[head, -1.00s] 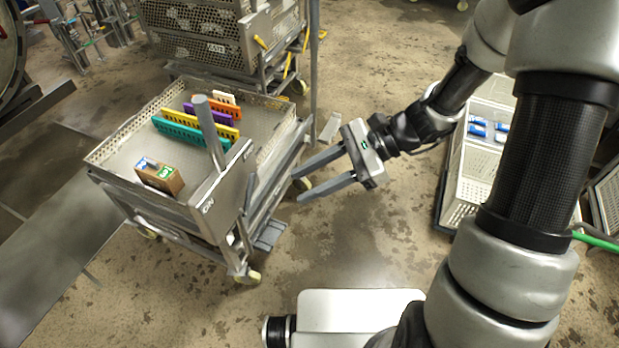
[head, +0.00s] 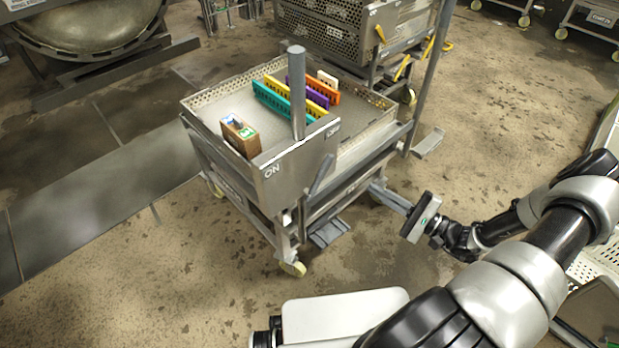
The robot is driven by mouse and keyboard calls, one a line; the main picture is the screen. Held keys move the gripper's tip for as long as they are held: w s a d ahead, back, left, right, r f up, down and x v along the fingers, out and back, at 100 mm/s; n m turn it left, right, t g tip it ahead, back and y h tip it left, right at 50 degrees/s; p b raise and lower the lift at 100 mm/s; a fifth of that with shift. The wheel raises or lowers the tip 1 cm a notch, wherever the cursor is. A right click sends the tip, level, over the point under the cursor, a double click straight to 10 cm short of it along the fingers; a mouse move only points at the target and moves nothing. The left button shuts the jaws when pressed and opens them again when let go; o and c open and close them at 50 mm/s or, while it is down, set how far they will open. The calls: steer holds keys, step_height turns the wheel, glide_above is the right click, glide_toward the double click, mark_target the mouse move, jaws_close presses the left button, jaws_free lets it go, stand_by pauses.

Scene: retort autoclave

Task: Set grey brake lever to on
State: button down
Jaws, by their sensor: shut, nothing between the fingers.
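The grey brake lever (head: 297,95) is a thick round rod. It rises nearly upright above a metal plate (head: 300,165) at the near corner of the trolley. The plate reads ON at its left end and OFF at its right end. The rod shows between the two words; its lower end is hidden behind the plate, so its exact setting is unclear. My gripper (head: 374,188) is right of and lower than the lever, apart from it, beside the trolley's right side. Its grey fingers point left towards the frame, close together and empty.
The trolley basket (head: 215,95) holds coloured slotted strips (head: 290,95) and a small brown box (head: 240,135). A short grey bar (head: 321,174) slants beside the plate, and a grey pedal (head: 328,232) sits low. Another mesh trolley (head: 345,30) stands behind.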

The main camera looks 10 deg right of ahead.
mark_target(320, 177)
steer(key=w+a+r, duration=0.3)
steer(key=w+a, duration=0.1)
steer(key=a, duration=0.5)
steer(key=shift+w+a+b, duration=0.4)
steer(key=shift+b, duration=0.05)
steer(key=shift+r, duration=0.15)
